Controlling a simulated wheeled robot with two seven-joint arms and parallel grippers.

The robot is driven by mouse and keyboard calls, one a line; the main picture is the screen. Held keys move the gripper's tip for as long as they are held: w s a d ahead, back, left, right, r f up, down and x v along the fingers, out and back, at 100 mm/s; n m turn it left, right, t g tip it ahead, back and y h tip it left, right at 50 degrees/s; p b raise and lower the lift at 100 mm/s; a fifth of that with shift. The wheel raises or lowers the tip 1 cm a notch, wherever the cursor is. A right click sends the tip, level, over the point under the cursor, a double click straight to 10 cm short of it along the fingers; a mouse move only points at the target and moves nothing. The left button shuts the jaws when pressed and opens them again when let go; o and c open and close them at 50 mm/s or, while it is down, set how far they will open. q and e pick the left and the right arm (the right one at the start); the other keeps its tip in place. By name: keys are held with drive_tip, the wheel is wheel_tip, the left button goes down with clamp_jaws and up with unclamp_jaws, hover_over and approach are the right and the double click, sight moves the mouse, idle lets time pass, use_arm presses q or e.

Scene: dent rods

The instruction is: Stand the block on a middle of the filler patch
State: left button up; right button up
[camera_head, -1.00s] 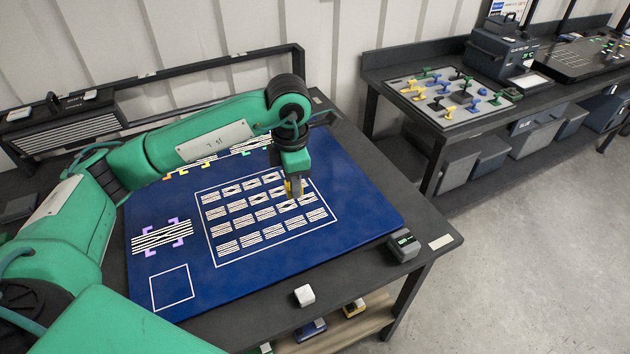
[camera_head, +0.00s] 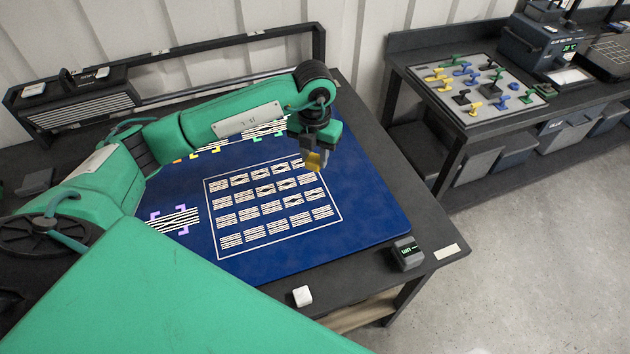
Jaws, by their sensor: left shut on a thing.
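My left gripper (camera_head: 315,158) is over the blue panel (camera_head: 365,205), by the far right corner of the white-outlined grid of striped patches (camera_head: 270,203). It is shut on a small yellow piece (camera_head: 315,162), partly hidden by the jaws. Whether the piece touches the panel is hard to tell. A small white block (camera_head: 302,296) sits on the table's front edge, apart from the gripper. A striped patch with purple corner marks (camera_head: 175,220) lies left of the grid. Which patch is the filler patch is not clear. My right gripper is out of view.
A small dark box with a green display (camera_head: 406,253) stands at the table's front right. A side bench holds a grey board (camera_head: 480,92) of coloured tabs. A dark striped lamp box (camera_head: 75,103) stands at back left. My green arm covers the panel's front left.

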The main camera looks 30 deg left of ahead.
sight(315, 195)
use_arm(q)
wheel_tip(315, 195, down, 12)
drive_tip(key=p, duration=0.2)
drive_tip(key=shift+r+p, duration=0.2)
drive_tip(key=shift+p, duration=0.1)
drive_tip(key=shift+f, duration=0.15)
drive_tip(key=o, duration=1)
drive_tip(key=shift+c, duration=0.2)
drive_tip(key=shift+r, duration=0.2)
wheel_tip(315, 195, up, 11)
drive_tip(key=b, duration=0.3)
drive_tip(key=shift+r, duration=0.5)
drive_tip(key=shift+f, duration=0.1)
